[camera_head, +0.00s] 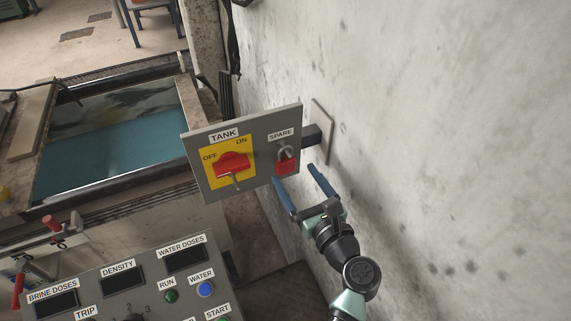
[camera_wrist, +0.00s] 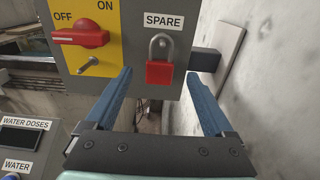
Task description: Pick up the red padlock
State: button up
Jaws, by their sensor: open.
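The red padlock (camera_head: 286,165) hangs on the right side of a grey panel, below the "SPARE" label, with its grey shackle at the top. In the wrist view the padlock (camera_wrist: 159,72) shows upright between and beyond the two blue fingers. My gripper (camera_head: 299,173) is open and empty, just to the right of and below the padlock in the head view. In the wrist view my gripper (camera_wrist: 158,72) has its fingers spread to either side of the padlock, apart from it.
The grey panel (camera_head: 237,186) carries a yellow plate with a red TANK switch (camera_head: 231,165) left of the padlock. A bracket (camera_head: 312,135) joins the panel to the pale wall (camera_head: 440,130) at right. A control console (camera_head: 140,283) stands lower left, and a water tank (camera_head: 120,140) lies behind.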

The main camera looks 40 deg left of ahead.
aim_at(288, 164)
jog(key=b+x, duration=0.1)
jog(key=x, duration=0.3)
jog(key=shift+f, duration=0.1)
grip_shut()
